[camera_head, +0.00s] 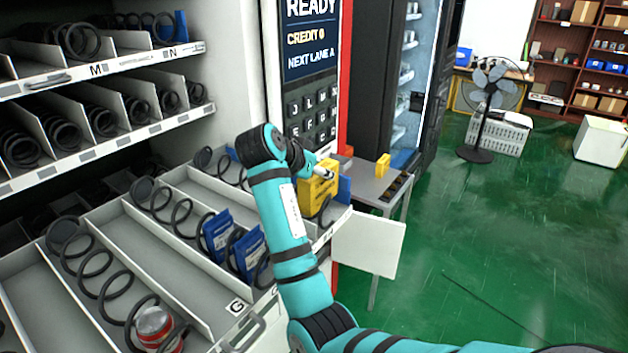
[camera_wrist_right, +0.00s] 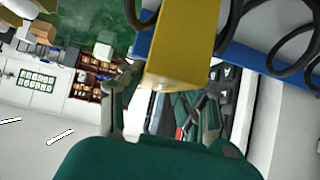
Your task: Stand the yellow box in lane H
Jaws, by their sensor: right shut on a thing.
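The yellow box (camera_head: 317,190) is upright at the front end of the far-right lane on the pulled-out tray, beside a black coil. My right gripper (camera_head: 325,171) is shut on its upper part. In the right wrist view the yellow box (camera_wrist_right: 187,45) sits between the fingers of my right gripper (camera_wrist_right: 172,85), with black coils on either side. I cannot tell whether its base touches the lane floor. The label of this lane is not readable; the G label (camera_head: 237,306) marks a lane nearer to me. My left gripper is not in view.
A blue item (camera_head: 344,188) is right of the yellow box. Another yellow piece (camera_head: 383,164) stands on a grey side table (camera_head: 372,182). A white flap (camera_head: 368,245) hangs in front.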

